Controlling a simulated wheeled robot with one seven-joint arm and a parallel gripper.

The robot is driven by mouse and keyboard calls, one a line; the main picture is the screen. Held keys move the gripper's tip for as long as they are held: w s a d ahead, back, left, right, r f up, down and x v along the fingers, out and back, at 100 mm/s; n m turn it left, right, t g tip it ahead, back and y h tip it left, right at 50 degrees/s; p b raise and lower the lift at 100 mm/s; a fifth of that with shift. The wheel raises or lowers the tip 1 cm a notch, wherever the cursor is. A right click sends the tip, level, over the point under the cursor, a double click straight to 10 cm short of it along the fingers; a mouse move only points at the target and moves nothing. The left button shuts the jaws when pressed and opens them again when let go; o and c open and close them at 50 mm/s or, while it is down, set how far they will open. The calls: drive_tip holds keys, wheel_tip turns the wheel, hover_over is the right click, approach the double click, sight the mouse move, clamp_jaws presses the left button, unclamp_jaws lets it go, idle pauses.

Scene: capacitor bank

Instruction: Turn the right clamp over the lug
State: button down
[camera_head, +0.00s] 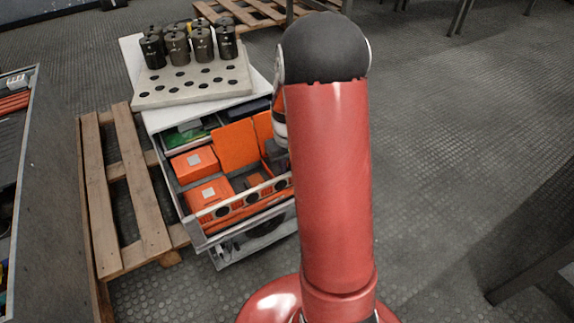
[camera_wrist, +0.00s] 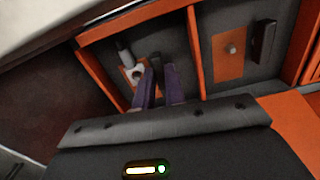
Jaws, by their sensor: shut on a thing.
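In the wrist view, the two purple fingers of my gripper (camera_wrist: 160,80) are nearly together inside an orange-framed bay. They are shut on a clamp, which is mostly hidden between them. Just left of the fingers, a pale metal lug (camera_wrist: 136,73) lies over an orange plate, with a grey rod-like part behind it. Farther right is a second orange plate (camera_wrist: 229,55) with a bare stud. A dark upright bar (camera_wrist: 265,41), seemingly the other clamp, stands beside that plate. In the head view my arm covers the gripper.
An open drawer (camera_head: 240,205) holds orange boxes (camera_head: 210,192) and a raised orange panel. Several dark cylinders (camera_head: 203,42) stand on a pale board with holes (camera_head: 190,98). A wooden pallet (camera_head: 125,170) lies to the left. Orange dividers (camera_wrist: 194,50) border the bay.

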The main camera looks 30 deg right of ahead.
drive_tip(key=m+p, duration=0.1)
drive_tip(key=m, duration=0.3)
drive_tip(key=shift+r, duration=0.1)
drive_tip(key=m+p, duration=0.1)
drive_tip(key=m, duration=0.3)
drive_tip(key=shift+m+p, duration=0.3)
drive_tip(key=shift+p, duration=0.1)
drive_tip(key=m+p, duration=0.2)
drive_tip(key=m, duration=0.2)
drive_tip(key=shift+r+m, duration=0.1)
drive_tip(key=shift+m, duration=0.2)
drive_tip(key=shift+m+p, duration=0.9)
drive_tip(key=shift+m, duration=0.9)
drive_tip(key=c, duration=1.7)
unclamp_jaws()
drive_tip(key=shift+c, duration=0.2)
